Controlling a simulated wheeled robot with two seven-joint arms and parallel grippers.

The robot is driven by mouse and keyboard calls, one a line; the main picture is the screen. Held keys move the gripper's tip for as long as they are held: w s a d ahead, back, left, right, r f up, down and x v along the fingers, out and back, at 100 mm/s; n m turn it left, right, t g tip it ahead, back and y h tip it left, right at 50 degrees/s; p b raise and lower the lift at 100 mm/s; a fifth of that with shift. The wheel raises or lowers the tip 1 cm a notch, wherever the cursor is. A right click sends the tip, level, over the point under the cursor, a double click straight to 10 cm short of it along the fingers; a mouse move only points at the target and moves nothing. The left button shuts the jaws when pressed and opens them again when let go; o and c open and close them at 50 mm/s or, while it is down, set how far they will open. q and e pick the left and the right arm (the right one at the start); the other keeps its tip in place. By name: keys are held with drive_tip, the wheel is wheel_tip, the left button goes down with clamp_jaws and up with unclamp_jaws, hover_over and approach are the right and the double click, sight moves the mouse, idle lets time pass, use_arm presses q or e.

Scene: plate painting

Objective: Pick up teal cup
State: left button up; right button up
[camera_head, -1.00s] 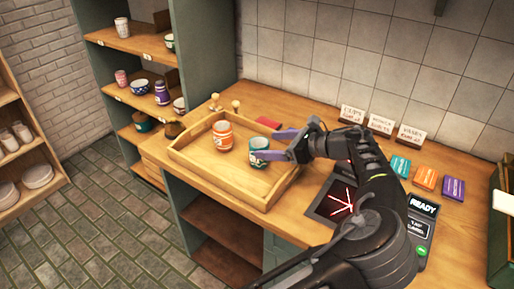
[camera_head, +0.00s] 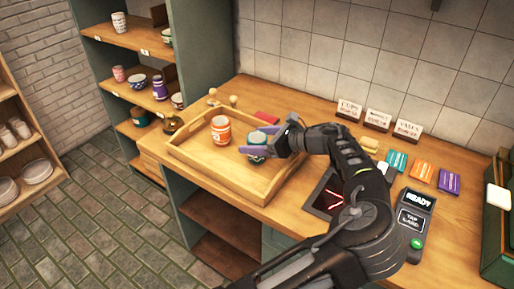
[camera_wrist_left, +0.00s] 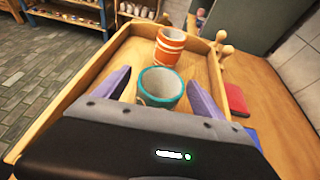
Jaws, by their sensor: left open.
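The teal cup (camera_head: 257,138) stands in the right part of the wooden tray (camera_head: 232,180). Its teal rim and pale inside show in the left wrist view (camera_wrist_left: 160,86). My left gripper (camera_head: 252,143) is open, with its purple fingers on either side of the cup. In the left wrist view the fingers (camera_wrist_left: 158,82) flank the cup with a gap showing on both sides. The near finger hides part of the cup in the head view. My right gripper is in neither view.
An orange striped cup (camera_head: 221,130) stands in the tray, left of the teal cup. The tray walls surround both cups. Label cards (camera_head: 378,120), colored blocks (camera_head: 422,172) and a READY terminal (camera_head: 415,215) lie to the right. Shelves with pottery (camera_head: 138,82) stand at the left.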

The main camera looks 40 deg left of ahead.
use_arm(q)
drive_tip(key=shift+x, duration=1.4)
drive_tip(key=c, duration=1.7)
